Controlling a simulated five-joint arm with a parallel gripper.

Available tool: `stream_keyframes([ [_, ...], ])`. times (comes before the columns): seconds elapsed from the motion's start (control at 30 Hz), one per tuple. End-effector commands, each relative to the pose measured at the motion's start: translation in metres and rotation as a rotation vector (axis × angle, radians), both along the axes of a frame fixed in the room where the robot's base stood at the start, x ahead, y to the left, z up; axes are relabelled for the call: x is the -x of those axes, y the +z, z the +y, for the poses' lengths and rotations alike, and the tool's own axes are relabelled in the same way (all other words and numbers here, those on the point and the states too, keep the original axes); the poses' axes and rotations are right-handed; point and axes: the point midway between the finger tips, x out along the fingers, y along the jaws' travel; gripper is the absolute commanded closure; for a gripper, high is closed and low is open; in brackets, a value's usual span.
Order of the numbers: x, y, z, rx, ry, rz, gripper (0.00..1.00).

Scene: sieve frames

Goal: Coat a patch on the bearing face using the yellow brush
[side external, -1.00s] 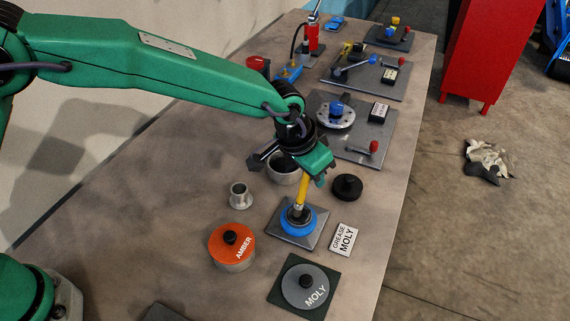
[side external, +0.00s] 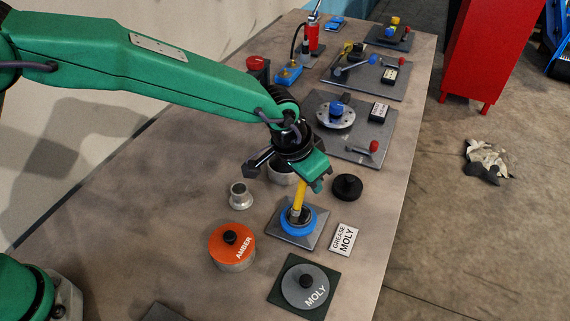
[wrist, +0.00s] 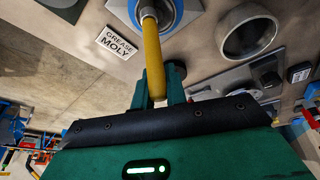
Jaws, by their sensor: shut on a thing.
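My gripper (side external: 302,180) is shut on the yellow brush (side external: 299,196), whose handle slants down from the jaws. The yellow handle also shows in the wrist view (wrist: 153,55), between the fingers. The brush's lower end is at the blue ring of the bearing (side external: 297,224), which sits on a grey square plate (side external: 315,239). The bearing face is partly hidden by the brush, and I cannot tell whether the tip touches it or whether any coating is on it. A white card reading "GREASE MOLY" (side external: 345,239) lies to the right of the plate.
The orange-lidded AMBER pot (side external: 232,240) and the grey-lidded MOLY pot (side external: 305,287) stand in front. A metal flanged sleeve (side external: 241,196), an open cup (side external: 281,173) and a black knobbed lid (side external: 347,187) surround my gripper. A plate with a flange (side external: 335,116) is behind.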

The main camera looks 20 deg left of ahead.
Motion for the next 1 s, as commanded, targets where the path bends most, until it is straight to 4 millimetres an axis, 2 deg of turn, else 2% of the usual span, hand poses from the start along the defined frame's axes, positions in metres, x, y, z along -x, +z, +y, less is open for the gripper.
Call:
stream_keyframes([
  [0.13,0.015,0.000,0.000,0.002,-0.003,0.005,1.00],
  [0.2,0.013,0.006,0.000,0.004,-0.002,0.003,1.00],
  [0.27,0.012,0.024,0.000,0.007,-0.002,-0.002,1.00],
  [0.8,0.012,0.070,0.000,0.005,-0.002,0.001,1.00],
  [1.0,0.012,0.080,0.000,0.003,-0.001,0.003,1.00],
])
